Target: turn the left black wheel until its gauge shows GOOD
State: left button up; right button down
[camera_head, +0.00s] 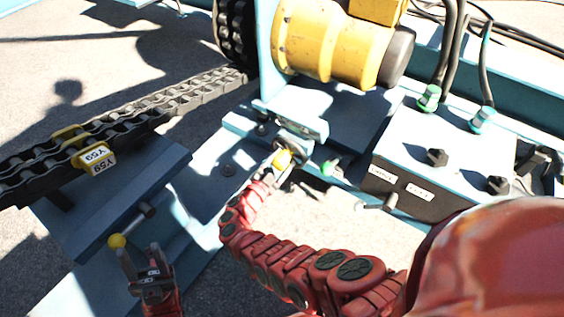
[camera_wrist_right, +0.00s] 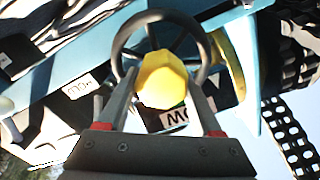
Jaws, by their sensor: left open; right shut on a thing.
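The black wheel (camera_wrist_right: 207,52) shows in the right wrist view as a dark ring with spokes and a yellow knob (camera_wrist_right: 164,80). My right gripper (camera_wrist_right: 164,92) has one finger on each side of the knob and is shut on it. In the head view the knob (camera_head: 282,159) is small, at the end of my red right arm. My left gripper (camera_head: 148,268) is open and empty, below a yellow ball-ended lever (camera_head: 117,241).
A heavy chain (camera_head: 150,108) with a yellow Y59 tag (camera_head: 95,157) runs at the left. A yellow motor (camera_head: 335,42) stands at the back. A blue control box (camera_head: 440,150) with black knobs and cables is at the right. Bare ground lies below the frame.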

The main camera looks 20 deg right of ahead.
jog(key=shift+m+b, duration=0.5)
jog(key=shift+m, duration=0.5)
jog(key=shift+c, duration=0.4)
grip_release()
